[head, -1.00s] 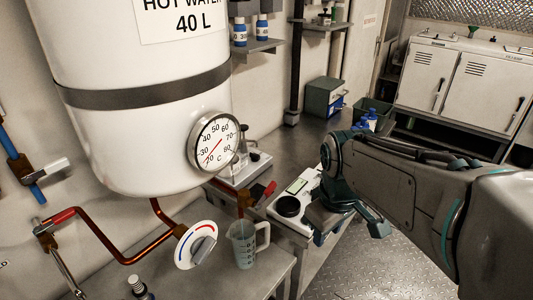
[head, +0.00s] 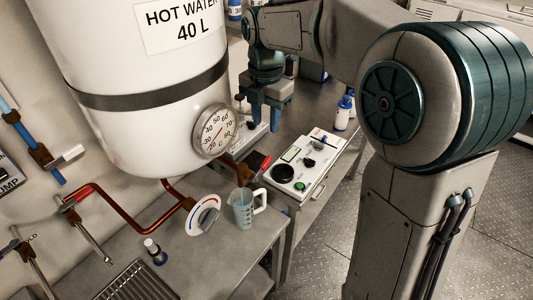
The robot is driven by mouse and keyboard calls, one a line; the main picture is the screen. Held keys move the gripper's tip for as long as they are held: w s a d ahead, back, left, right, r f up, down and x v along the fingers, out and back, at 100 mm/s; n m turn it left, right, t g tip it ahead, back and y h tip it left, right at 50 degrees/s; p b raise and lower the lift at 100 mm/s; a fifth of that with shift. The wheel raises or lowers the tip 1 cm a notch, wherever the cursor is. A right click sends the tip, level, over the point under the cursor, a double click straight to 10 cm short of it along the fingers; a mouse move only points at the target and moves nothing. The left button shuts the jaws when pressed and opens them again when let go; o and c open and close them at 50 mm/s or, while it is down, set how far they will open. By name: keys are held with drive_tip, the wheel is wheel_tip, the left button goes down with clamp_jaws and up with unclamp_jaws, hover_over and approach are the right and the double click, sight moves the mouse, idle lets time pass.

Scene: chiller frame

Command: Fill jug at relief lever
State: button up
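A clear measuring jug (head: 241,209) with a handle on its right stands upright on the bench, right of the red-and-blue dial (head: 203,215). A red lever (head: 265,163) on a brass valve (head: 243,175) sits just above and behind the jug, under the white hot water tank (head: 150,135). I cannot read a label on this lever. My gripper (head: 266,122) points down, right of the tank's thermometer and above the lever in the picture. Its two fingers are apart with nothing seen between them. It does not touch the jug.
A white device with a black disc (head: 283,173) stands right of the jug. A white bottle (head: 343,114) is behind it. A small dark bottle (head: 155,252) and a drain grate (head: 138,283) are at the front left. Copper pipes (head: 125,219) run below the tank.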

sight(266, 160)
wheel_tip(266, 160, down, 13)
drive_tip(key=shift+f+p, duration=0.1)
drive_tip(key=shift+p, duration=0.45)
clamp_jaws()
